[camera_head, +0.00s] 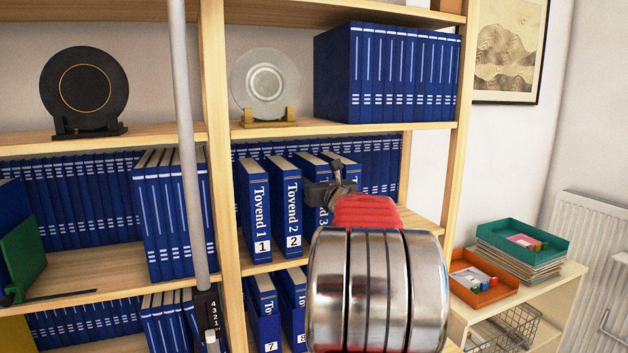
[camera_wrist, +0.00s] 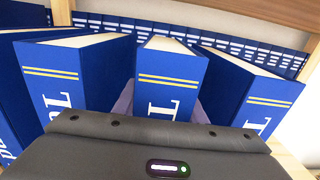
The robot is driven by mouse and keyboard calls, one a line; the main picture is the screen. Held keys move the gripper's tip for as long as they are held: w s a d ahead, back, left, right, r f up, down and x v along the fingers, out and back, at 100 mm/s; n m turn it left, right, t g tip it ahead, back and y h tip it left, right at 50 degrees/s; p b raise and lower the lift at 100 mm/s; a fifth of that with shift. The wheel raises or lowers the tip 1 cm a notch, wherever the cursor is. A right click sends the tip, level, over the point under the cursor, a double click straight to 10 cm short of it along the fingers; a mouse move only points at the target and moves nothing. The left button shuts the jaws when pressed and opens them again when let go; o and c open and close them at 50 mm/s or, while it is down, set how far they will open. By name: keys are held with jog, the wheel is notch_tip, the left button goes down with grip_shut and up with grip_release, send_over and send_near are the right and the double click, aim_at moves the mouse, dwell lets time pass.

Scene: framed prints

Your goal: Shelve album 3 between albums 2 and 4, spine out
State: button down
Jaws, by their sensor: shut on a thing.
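Blue albums with cream page tops stand upright on the middle shelf. Album 1 (camera_head: 257,212) and album 2 (camera_head: 288,205) show their "Tovend" spines and numbers. The album right of album 2, apparently album 3 (camera_head: 314,215), is in the row, spine outward; its number is hidden behind my arm. Another album, apparently album 4 (camera_head: 346,168), is to its right, mostly hidden. In the wrist view my gripper (camera_wrist: 160,105) is shut on the middle album (camera_wrist: 170,85), one finger on each side. Albums flank it at left (camera_wrist: 75,65) and right (camera_wrist: 255,90), tops slightly apart from it.
A row of blue volumes (camera_head: 385,160) stands behind the albums. A wooden upright (camera_head: 214,130) is left of album 1, and another stands at the right. A grey pole (camera_head: 186,130) crosses the left bay. More albums, numbered 7 and 8 (camera_head: 265,315), are on the shelf below.

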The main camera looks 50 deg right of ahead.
jog(key=shift+f, duration=0.1)
dwell(0.3)
jog(key=c, duration=1.4)
grip_release()
jog(key=shift+c, duration=0.2)
jog(key=o, duration=0.4)
jog(key=v, duration=1.4)
jog(key=shift+f, duration=0.2)
jog(key=shift+w, duration=0.1)
